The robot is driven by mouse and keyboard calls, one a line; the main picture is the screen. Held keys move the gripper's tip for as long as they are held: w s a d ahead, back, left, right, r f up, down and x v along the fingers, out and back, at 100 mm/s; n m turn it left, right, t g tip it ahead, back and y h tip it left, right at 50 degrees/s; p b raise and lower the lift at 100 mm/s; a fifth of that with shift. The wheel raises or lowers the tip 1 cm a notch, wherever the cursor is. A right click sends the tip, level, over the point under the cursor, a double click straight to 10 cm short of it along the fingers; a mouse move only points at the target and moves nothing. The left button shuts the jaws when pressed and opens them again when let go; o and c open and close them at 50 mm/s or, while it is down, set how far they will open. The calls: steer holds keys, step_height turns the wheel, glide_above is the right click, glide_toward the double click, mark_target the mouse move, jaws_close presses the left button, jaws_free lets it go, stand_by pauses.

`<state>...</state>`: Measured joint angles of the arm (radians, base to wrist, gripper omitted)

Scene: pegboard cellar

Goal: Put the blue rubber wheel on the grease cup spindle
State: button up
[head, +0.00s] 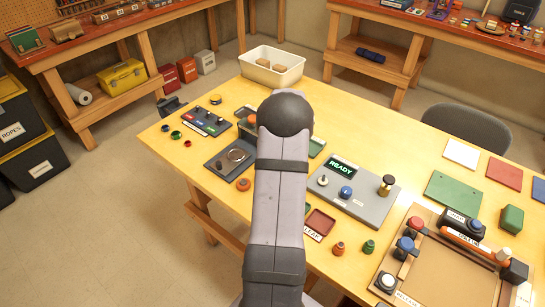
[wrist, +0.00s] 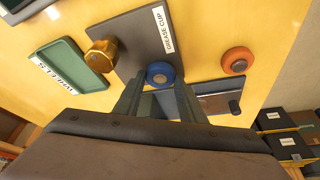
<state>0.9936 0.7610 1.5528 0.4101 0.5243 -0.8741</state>
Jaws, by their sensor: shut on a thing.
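The blue rubber wheel (wrist: 160,74), with a pale hub, is between the fingertips of my gripper (wrist: 161,82) in the wrist view. The gripper is shut on it. The wheel appears over the lower part of the dark grease cup board (wrist: 135,38), close to its white "GREASE CUP" label (wrist: 163,30). A brass cup (wrist: 101,55) stands at the board's left edge. I see no spindle; the wheel and fingers may hide it, and I cannot tell whether the wheel touches the board. In the head view my arm hides the gripper and wheel.
An orange wheel (wrist: 238,60) lies right of the board; it also shows in the head view (head: 243,184). A green "WHEELS" tray (wrist: 70,66) lies left of the brass cup. A dark plate (wrist: 218,101) is near the right finger. A grey "READY" panel (head: 352,205) stands right of my arm.

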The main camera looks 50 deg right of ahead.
steer(key=shift+f+b, duration=0.2)
steer(key=shift+b, duration=0.15)
stand_by(0.5)
steer(key=o, duration=1.6)
steer(key=shift+r, duration=0.1)
steer(key=shift+r+p, duration=1.95)
steer(key=shift+r, duration=1.35)
